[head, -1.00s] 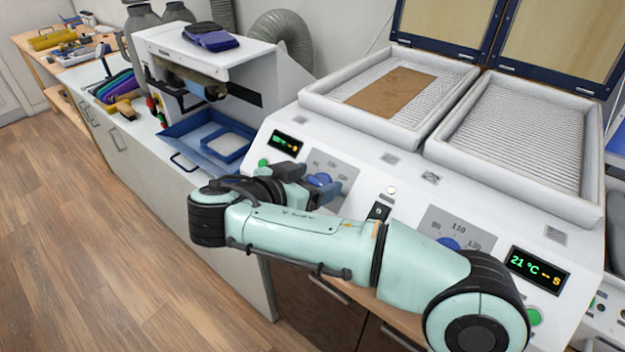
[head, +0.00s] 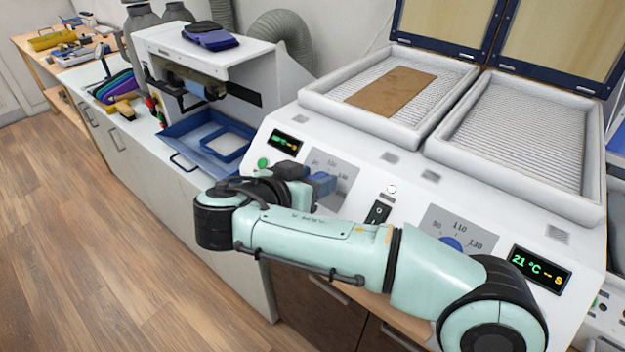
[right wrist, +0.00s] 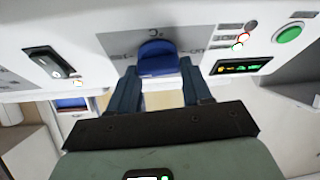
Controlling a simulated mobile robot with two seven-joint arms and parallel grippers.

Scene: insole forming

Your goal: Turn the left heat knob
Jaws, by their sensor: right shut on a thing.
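The left heat knob (right wrist: 158,58) is blue and sits on a grey dial plate of the white heating machine. In the right wrist view it lies between the tips of my two fingers. My right gripper (right wrist: 160,80) is shut on it. In the head view my right gripper (head: 312,180) is at the left dial plate (head: 343,170), and its fingers mostly hide the knob. The left display (head: 284,141) is lit, but its reading is too small to tell. My left gripper is out of view.
A right heat knob (head: 452,244) and a display (head: 540,268) reading 21 °C are on the same panel. A black switch (head: 378,212) is between the dials. A brown sheet (head: 392,91) lies on the left heating bed. A blue tray (head: 196,146) is at the left.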

